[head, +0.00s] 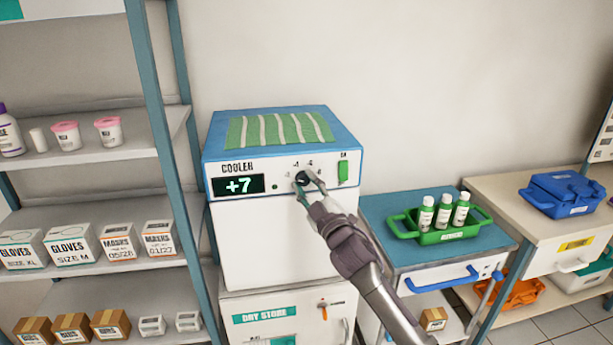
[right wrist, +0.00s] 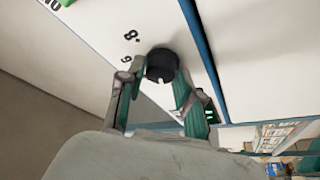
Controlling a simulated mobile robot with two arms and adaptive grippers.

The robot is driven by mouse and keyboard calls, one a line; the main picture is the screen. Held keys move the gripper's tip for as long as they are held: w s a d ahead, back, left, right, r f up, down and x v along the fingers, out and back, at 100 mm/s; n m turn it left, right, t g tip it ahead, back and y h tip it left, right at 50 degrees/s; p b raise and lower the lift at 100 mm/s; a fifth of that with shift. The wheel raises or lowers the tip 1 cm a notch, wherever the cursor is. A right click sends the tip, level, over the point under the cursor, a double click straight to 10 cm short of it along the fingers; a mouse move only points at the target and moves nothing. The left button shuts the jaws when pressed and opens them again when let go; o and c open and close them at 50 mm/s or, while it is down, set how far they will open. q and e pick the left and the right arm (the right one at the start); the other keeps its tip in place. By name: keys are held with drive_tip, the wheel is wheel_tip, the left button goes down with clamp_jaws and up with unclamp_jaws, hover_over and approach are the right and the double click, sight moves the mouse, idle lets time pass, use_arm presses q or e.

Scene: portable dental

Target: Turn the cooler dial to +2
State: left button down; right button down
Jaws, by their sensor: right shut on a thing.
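The cooler (head: 262,240) is a white box with a blue top, standing on a lower white cabinet. Its display (head: 238,185) reads +7. The black round dial (head: 302,178) is on the front panel, right of the display. My right gripper (head: 309,183) is at the dial with its fingers on either side of it. In the right wrist view the fingers close around the dial (right wrist: 160,64), which has a pale mark on its rim. Numbers 8 and 6 are printed beside the dial there. My left gripper is out of view.
A green switch (head: 343,172) is right of the dial. A striped green cloth (head: 279,130) lies on the cooler. A cart (head: 378,212) with a green tray of bottles stands at right. Shelves (head: 128,150) with boxes stand at left.

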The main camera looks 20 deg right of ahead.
drive_tip(key=shift+r+n+p, duration=0.1)
drive_tip(key=shift+n+p, duration=0.4)
drive_tip(key=shift+n, duration=0.3)
drive_tip(key=shift+y, duration=0.3)
drive_tip(key=c, duration=0.7)
unclamp_jaws()
drive_tip(key=shift+c, duration=0.2)
drive_tip(key=v, duration=1.2)
drive_tip(key=shift+r, duration=0.2)
